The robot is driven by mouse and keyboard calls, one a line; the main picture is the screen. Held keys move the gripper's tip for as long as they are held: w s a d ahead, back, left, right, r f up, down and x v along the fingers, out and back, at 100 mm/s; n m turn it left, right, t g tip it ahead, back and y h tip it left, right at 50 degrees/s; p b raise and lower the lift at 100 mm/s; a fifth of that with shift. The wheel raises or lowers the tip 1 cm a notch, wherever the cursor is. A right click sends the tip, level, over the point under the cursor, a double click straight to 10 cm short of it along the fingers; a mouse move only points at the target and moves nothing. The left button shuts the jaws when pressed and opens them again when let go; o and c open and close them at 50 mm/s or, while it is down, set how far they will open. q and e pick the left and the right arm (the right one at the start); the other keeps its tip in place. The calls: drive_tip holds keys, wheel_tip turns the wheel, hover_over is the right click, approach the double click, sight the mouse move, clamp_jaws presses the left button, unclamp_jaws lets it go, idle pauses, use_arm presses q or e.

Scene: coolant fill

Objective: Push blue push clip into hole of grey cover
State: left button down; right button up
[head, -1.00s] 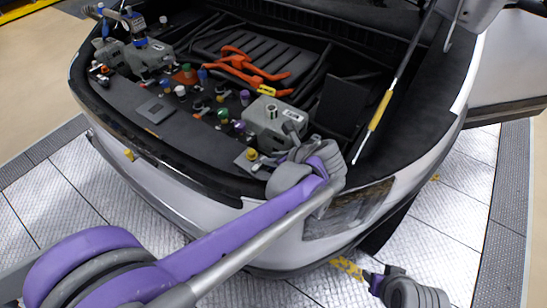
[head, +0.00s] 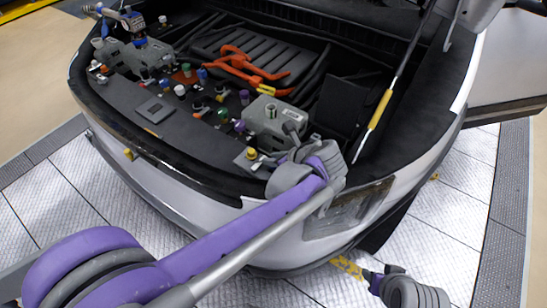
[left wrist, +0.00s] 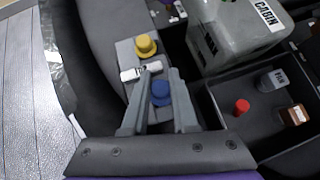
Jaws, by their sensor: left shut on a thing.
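My left gripper (left wrist: 159,98) is shut on the blue push clip (left wrist: 161,92), which sits between its two fingertips. In the left wrist view a grey cover (left wrist: 126,52) lies just ahead, with a yellow clip (left wrist: 145,45) on it and a white label (left wrist: 140,71) nearer the fingers. The fingers and the blue clip hide part of the cover; I cannot see the hole or tell whether the clip touches it. In the head view the yellow clip (head: 251,153) is left of my left gripper (head: 272,159); the blue clip is hidden there. My right gripper (head: 374,277) is low at the bottom right.
A grey tank (head: 265,125) stands behind the cover; its CABIN label (left wrist: 265,25) shows in the wrist view. A dark bin (left wrist: 231,133) holds a red cap (left wrist: 242,106) and other small parts. Orange cables (head: 240,68) and several coloured caps lie farther back. The car's bumper edge is in front.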

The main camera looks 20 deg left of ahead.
use_arm(q)
drive_tip(key=shift+f+b, duration=0.4)
drive_tip(key=shift+f, duration=0.15)
drive_tip(key=shift+r, duration=0.25)
drive_tip(key=shift+r+p, duration=0.3)
drive_tip(key=shift+p, duration=0.15)
drive_tip(key=shift+r, duration=0.1)
